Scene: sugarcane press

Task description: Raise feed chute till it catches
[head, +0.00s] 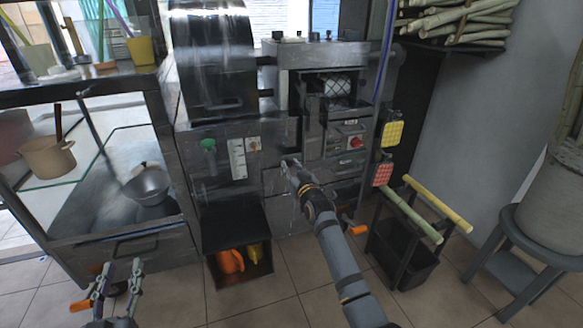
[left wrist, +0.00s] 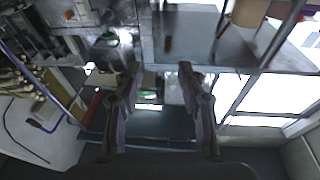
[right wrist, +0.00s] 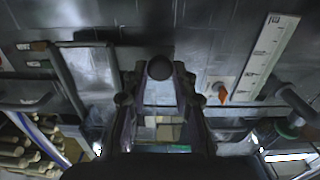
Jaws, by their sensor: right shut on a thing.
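The sugarcane press (head: 240,130) stands ahead with a dark roller opening (head: 335,88) in its upper front. What looks like the feed chute, a grey metal panel (head: 283,182), hangs low on the front below the opening; I cannot be sure of its edges. My right gripper (head: 289,166) is at this panel. In the right wrist view, a dark round knob (right wrist: 159,69) sits between my right fingertips, and they are shut on it. My left gripper (head: 121,267) is open and empty at the lower left, away from the press; its spread fingers show in the left wrist view (left wrist: 159,68).
An open bin (head: 236,275) with orange and yellow things is below. A rack with yellow-green bars (head: 410,215) and a stool (head: 515,245) stand right. A shelf with pots (head: 47,155) is left.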

